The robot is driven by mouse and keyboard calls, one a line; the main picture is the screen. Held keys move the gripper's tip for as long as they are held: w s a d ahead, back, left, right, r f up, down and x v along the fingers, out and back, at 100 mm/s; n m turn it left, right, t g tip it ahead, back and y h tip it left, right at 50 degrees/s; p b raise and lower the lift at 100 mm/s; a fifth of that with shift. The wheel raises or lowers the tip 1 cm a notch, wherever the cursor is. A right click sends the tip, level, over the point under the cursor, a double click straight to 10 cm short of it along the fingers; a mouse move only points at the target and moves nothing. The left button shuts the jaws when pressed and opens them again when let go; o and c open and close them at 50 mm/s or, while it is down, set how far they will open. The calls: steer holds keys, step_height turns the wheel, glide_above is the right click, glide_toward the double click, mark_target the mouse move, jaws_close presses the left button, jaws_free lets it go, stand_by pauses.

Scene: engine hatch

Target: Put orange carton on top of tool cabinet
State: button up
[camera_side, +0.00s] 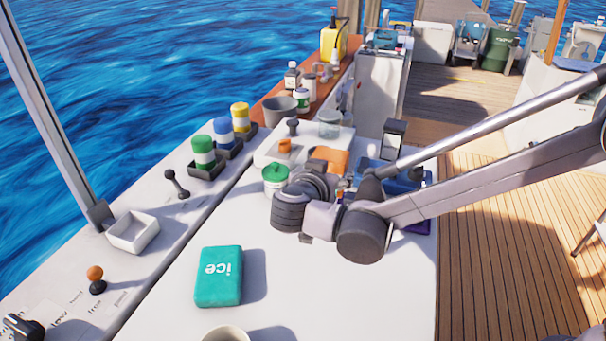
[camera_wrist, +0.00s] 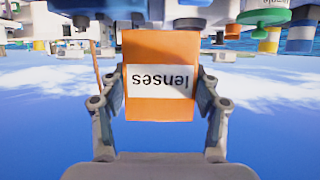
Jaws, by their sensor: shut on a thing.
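The orange carton (camera_wrist: 160,48) has a white label reading "lenses", upside down in the wrist view. My gripper (camera_wrist: 161,88) is shut on it, with one finger against each side. In the side view an orange block that looks like the carton (camera_side: 331,157) shows just behind my wrist, partly hidden by it, above the far part of the white counter. A tall pale cabinet (camera_side: 380,85), which looks like the tool cabinet, stands farther back, beyond the counter, with several small items on its top.
A green-lidded jar (camera_side: 275,179), a glass jar (camera_side: 329,123) and a dark lantern-like object (camera_side: 394,139) stand near my gripper. A blue case (camera_side: 400,180) lies partly behind my arm. A teal ice pack (camera_side: 219,276) lies on the near counter, with clear surface around it.

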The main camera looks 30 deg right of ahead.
steer(key=a+f, duration=0.1)
steer(key=a, duration=0.2)
steer(key=a+f, duration=0.2)
steer(key=a, duration=0.1)
steer(key=a+f, duration=0.2)
steer(key=a, duration=0.1)
steer(key=shift+w+f, duration=0.2)
steer(key=shift+f, duration=0.05)
steer(key=shift+a+f, duration=0.1)
steer(key=shift+f, duration=1.95)
steer(key=o, duration=1.4)
steer(key=shift+f, duration=0.1)
steer(key=shift+c, duration=0.2)
steer(key=shift+a+r, duration=0.1)
steer(key=shift+r, duration=0.1)
steer(key=v, duration=0.7)
steer(key=shift+s+a, duration=0.1)
steer(key=shift+s, duration=0.1)
